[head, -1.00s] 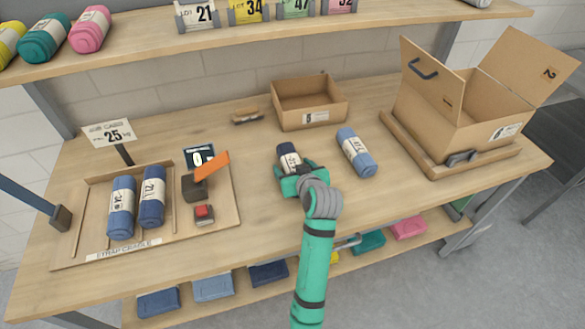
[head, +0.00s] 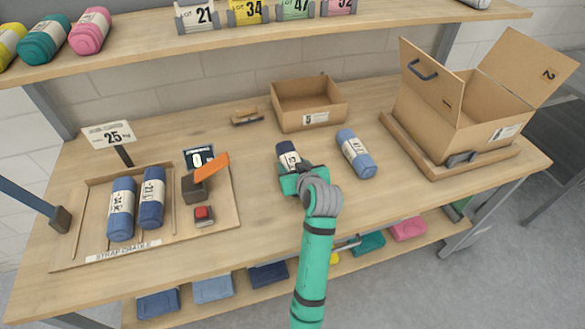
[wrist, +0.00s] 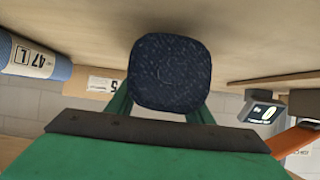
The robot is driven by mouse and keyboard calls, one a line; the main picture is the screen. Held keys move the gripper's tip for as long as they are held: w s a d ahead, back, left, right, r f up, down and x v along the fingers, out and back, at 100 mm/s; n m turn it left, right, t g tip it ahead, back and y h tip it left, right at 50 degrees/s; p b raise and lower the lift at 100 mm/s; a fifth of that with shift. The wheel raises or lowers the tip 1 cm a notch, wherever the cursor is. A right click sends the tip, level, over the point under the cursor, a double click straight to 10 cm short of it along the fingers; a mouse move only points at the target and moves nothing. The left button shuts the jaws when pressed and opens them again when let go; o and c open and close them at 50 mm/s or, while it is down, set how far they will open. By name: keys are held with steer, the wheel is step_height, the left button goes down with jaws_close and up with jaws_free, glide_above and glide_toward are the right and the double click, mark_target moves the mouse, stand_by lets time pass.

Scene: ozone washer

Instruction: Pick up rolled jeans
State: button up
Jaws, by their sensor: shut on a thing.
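A dark navy rolled pair of jeans (head: 287,153) with a pale label is at the middle of the table, its near end hidden by my gripper (head: 289,178). In the wrist view the end of the dark roll (wrist: 170,72) sits between my green fingers, which are shut on it. I cannot tell whether it is clear of the tabletop. Two blue rolls (head: 121,208) (head: 152,198) lie side by side in the strap cradle at left.
The strap cradle board (head: 222,222) holds a small display (head: 199,157), an orange lever (head: 211,166) and a red button (head: 204,213). An open small carton (head: 308,103) stands behind; a large open box (head: 445,120) stands at right. The table's front middle is clear.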

steer(key=s+r, duration=0.1)
steer(key=r, duration=0.1)
steer(key=s+r, duration=0.2)
steer(key=r, duration=0.1)
steer(key=s+r, duration=0.2)
steer(key=r, duration=0.1)
steer(key=shift+d+r, duration=0.15)
steer(key=shift+d, duration=0.2)
steer(key=s+a+f+v, duration=0.1)
steer(key=v, duration=0.8)
steer(key=shift+s+a, duration=0.2)
steer(key=shift+a, duration=0.05)
